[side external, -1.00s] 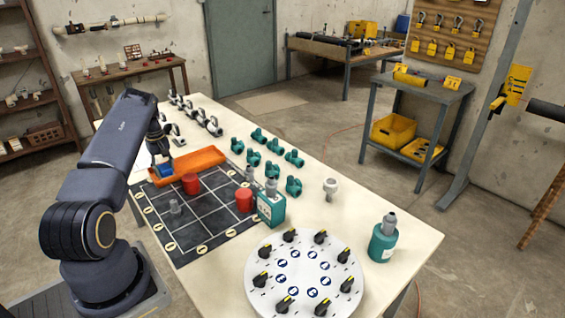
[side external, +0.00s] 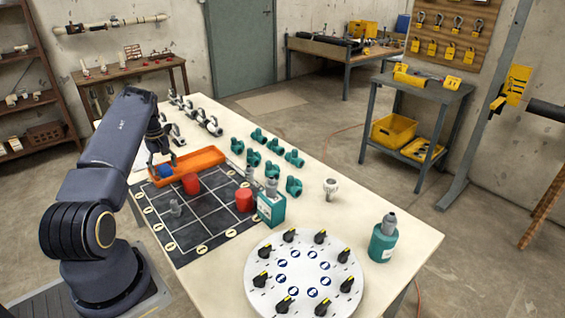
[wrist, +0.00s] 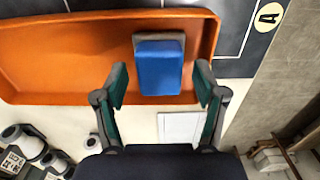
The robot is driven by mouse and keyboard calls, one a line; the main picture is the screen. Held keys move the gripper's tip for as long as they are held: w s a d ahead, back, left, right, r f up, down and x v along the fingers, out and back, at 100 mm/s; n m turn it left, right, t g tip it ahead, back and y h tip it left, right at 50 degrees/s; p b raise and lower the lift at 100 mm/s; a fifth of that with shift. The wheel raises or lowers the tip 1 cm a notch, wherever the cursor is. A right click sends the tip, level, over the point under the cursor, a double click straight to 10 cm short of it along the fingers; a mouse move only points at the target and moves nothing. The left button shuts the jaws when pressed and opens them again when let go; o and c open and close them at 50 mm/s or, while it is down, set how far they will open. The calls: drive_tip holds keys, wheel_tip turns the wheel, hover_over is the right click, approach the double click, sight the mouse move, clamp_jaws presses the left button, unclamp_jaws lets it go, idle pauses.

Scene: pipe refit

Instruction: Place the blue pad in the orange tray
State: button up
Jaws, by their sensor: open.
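The blue pad (side external: 165,171) sits at the near left end of the orange tray (side external: 205,157) in the side view. In the wrist view the pad (wrist: 158,68), with a grey part along one edge, lies within the outline of the tray (wrist: 60,60), close to its right end wall. My gripper (side external: 160,158) is just above the pad. In the wrist view its two fingers (wrist: 161,80) are spread to either side of the pad, with a gap on both sides. It is open and holds nothing.
A dark gridded mat (side external: 205,210) with red cylinders (side external: 191,183) lies beside the tray. Several teal pipe fittings (side external: 254,158) stand to the right. A teal bottle (side external: 271,208) and a white round dial plate (side external: 304,272) are farther forward.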

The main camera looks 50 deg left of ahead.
sight(164, 167)
wheel_tip(164, 167, up, 11)
drive_tip(key=w+d+r+m+t, duration=0.1)
drive_tip(key=w+d+r+m, duration=0.3)
drive_tip(key=d+r, duration=0.7)
drive_tip(key=w+d+r+m+t, duration=0.2)
drive_tip(key=w+d+r, duration=0.4)
drive_tip(key=d+r, duration=0.5)
drive_tip(key=s+d+r+m+t, duration=0.1)
drive_tip(key=s+d+m, duration=0.2)
drive_tip(key=d, duration=0.7)
drive_tip(key=s+d+r+m, duration=0.1)
drive_tip(key=s+d+m, duration=0.2)
drive_tip(key=d, duration=0.7)
drive_tip(key=s+d+f+m, duration=0.2)
drive_tip(key=s+d+m, duration=0.1)
drive_tip(key=s+d, duration=0.2)
drive_tip(key=s+d+f+m+t, duration=0.1)
drive_tip(key=s+d+m, duration=0.2)
drive_tip(key=s+d, duration=0.2)
drive_tip(key=shift+f+t, duration=0.3)
drive_tip(key=shift+f, duration=0.05)
